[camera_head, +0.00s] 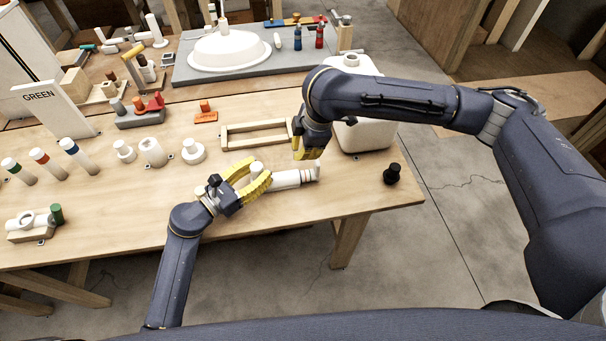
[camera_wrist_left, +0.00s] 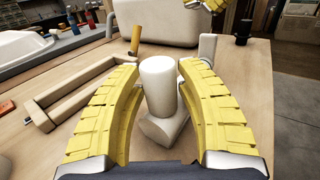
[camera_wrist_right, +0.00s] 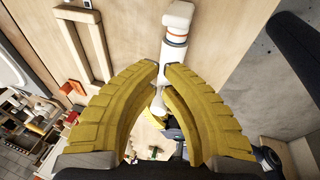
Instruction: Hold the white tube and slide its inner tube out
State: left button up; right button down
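The white tube (camera_head: 289,180) lies on the table near the front edge, with a short upright stub (camera_wrist_left: 157,84) at its left end. My left gripper (camera_head: 258,170) is around this stub. In the right wrist view the tube (camera_wrist_right: 177,30) shows an orange ring and paler end. Which part is the inner tube is hard to tell. My right gripper (camera_wrist_right: 162,68) is above the tube near its right end. Its fingertips are a narrow gap apart, with nothing seen held between them.
A wooden frame (camera_head: 256,126) lies behind the tube. A white tank (camera_head: 365,137) stands behind my right arm. A black knob-like part (camera_head: 392,174) stands near the right corner. Several white fittings (camera_head: 152,152) stand to the left.

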pick_arm(q)
jog(key=o, duration=0.3)
jog(key=v, duration=1.2)
jog(key=shift+r, duration=0.1)
dwell(0.3)
